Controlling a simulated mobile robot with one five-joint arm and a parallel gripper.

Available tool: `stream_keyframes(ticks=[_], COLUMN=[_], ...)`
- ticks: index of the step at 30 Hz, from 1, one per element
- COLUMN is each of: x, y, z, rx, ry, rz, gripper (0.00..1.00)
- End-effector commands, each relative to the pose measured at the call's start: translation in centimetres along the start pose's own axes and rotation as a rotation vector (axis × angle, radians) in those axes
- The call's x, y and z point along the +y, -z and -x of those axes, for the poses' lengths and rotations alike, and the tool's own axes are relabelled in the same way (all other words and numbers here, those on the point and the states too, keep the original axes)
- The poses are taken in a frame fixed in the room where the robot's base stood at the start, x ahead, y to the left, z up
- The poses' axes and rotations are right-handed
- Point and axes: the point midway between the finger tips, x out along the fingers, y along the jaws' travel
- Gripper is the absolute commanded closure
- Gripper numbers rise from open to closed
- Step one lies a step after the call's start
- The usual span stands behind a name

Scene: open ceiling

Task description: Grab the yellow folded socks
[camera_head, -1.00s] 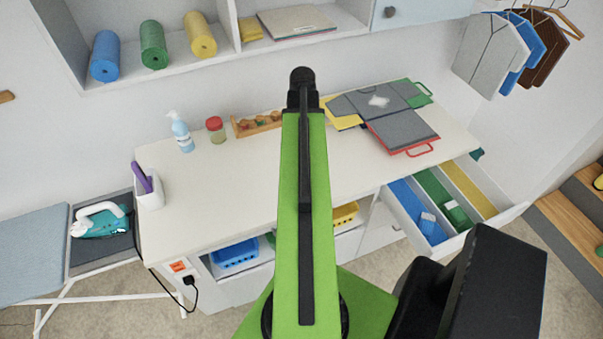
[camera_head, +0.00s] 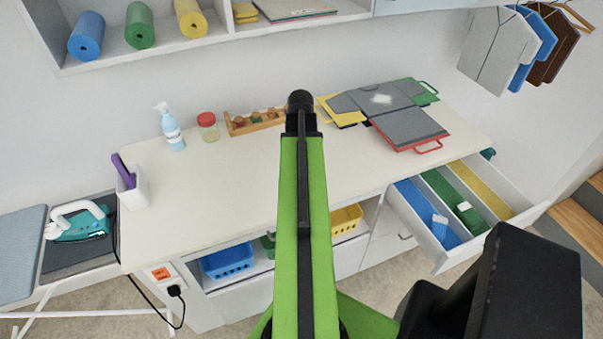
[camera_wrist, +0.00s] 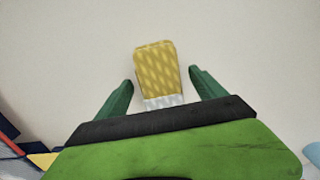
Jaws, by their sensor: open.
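The yellow folded socks (camera_wrist: 155,70), with a zigzag-like pattern and a white-grey band at the near end, lie on a plain pale surface in the wrist view. My gripper (camera_wrist: 160,76) is open, with one green finger on each side of the socks. There is a gap between each finger and the socks, and their near end is close to my dark palm edge. In the head view I cannot make out the socks, and my green arm blocks the middle of the white counter (camera_head: 190,212).
An open drawer (camera_head: 512,222) at right has blue, green and yellow compartments, with small items in the blue and green ones. An iron (camera_head: 80,221) sits at left.

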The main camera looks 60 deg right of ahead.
Motion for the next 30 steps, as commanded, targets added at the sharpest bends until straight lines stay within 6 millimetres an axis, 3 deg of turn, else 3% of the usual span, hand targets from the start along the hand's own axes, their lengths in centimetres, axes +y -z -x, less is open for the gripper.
stream_keyframes(ticks=[6, 21, 30], x=[0.03, 0.07, 0.1], y=[-0.01, -0.04, -0.04], z=[-0.01, -0.01, 0.39], rx=[0.0, 0.0, 0.0], ry=[0.0, 0.0, 0.0], rz=[-0.001, -0.001, -0.002], gripper=[0.21, 0.86, 0.86])
